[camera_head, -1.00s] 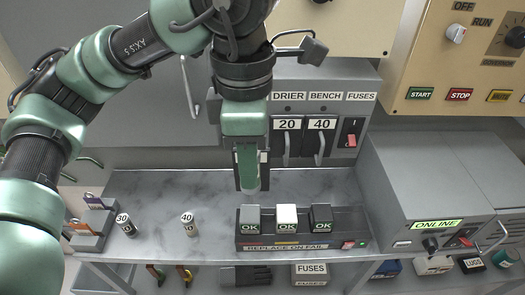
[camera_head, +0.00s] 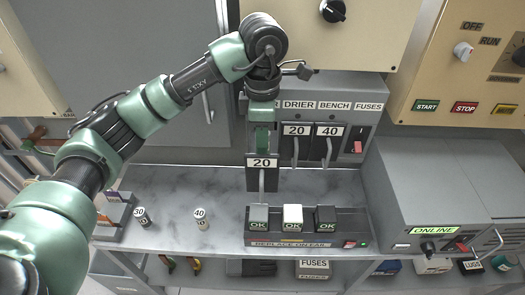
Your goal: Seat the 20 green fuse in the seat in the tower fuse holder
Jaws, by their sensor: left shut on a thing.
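My left gripper (camera_head: 262,145) points down in front of the fuse panel. It is shut on a dark block with a white "20" label (camera_head: 262,163) and a grey handle, which I take for the 20 fuse. The block hangs upright, label facing me, lower than the panel's "20" (camera_head: 297,130) and "40" (camera_head: 328,130) units. The green part just above it may be fuse or gripper; I cannot tell. The fuse panel (camera_head: 367,92) reads "DRIER", "BENCH" and "FUSES"; its left label and the slot below are mostly hidden behind my arm. My right gripper is out of view.
Below stands a tester (camera_head: 290,241) with three "OK" blocks, marked "REPLACE ON FAIL". Small cylinders marked 30 (camera_head: 140,217) and 40 (camera_head: 201,222) stand on the marble shelf (camera_head: 175,190). A grey "ONLINE" cabinet (camera_head: 440,185) is at right.

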